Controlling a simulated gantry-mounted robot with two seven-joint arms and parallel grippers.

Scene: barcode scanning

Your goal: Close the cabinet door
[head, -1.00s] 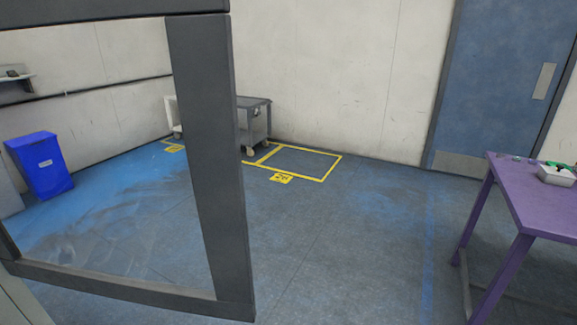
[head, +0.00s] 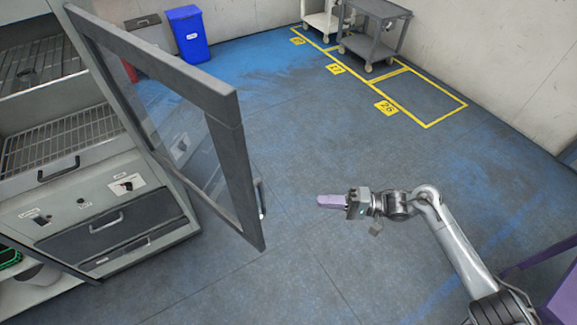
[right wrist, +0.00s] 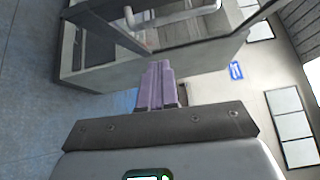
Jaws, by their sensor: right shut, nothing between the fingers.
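The cabinet (head: 95,215) stands at the left of the head view. Its glass door with a dark grey frame (head: 227,165) stands open, swung out to the right over the floor. A metal handle (head: 262,198) is on the outer side of the door near its free edge. My right gripper (head: 322,201), with purple fingers, is shut and empty, to the right of the handle and apart from it. In the right wrist view the shut fingers (right wrist: 158,68) point toward the door frame (right wrist: 200,50), with the handle (right wrist: 178,16) beyond. My left gripper is not in view.
Wire shelves (head: 70,135) show inside the cabinet, with drawers (head: 110,230) below. A blue bin (head: 187,35) and a grey cart (head: 374,35) stand at the back. A purple table (head: 555,280) is at the lower right. The floor around the door is clear.

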